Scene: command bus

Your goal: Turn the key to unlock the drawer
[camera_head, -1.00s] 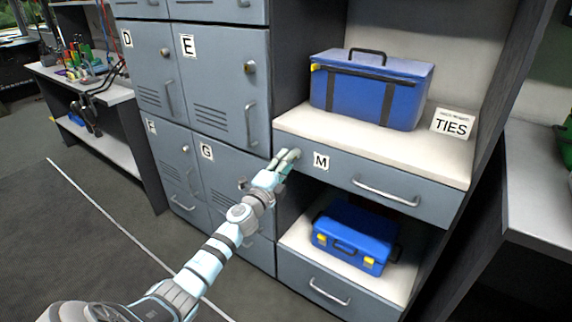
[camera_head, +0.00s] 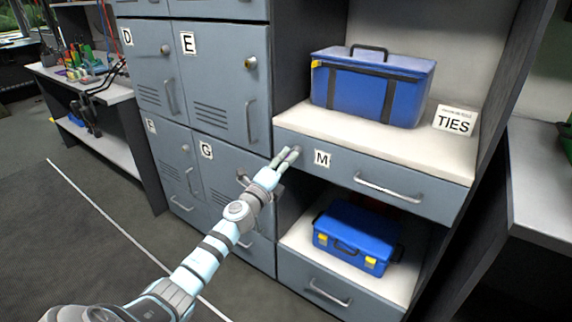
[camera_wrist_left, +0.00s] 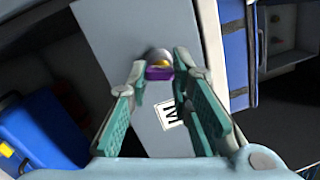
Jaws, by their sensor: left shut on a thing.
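The drawer marked M (camera_head: 352,167) is grey-blue, with a metal handle on its front, and looks closed. My left gripper (camera_head: 290,154) reaches to the upper left corner of its front, left of the M label (camera_head: 321,159). In the left wrist view, the key (camera_wrist_left: 159,73) shows a purple head in front of a yellowish, round lock (camera_wrist_left: 158,57) on the drawer front. The left gripper's fingers are on either side of the key's head and shut on it. The key is hidden by the fingers in the head view. My right gripper is out of view.
A large blue toolbox (camera_head: 366,93) and a TIES sign (camera_head: 454,121) stand on the shelf above the drawer. A smaller blue case (camera_head: 355,234) sits on the shelf below. Grey lockers (camera_head: 222,92) stand to the left, with protruding handles.

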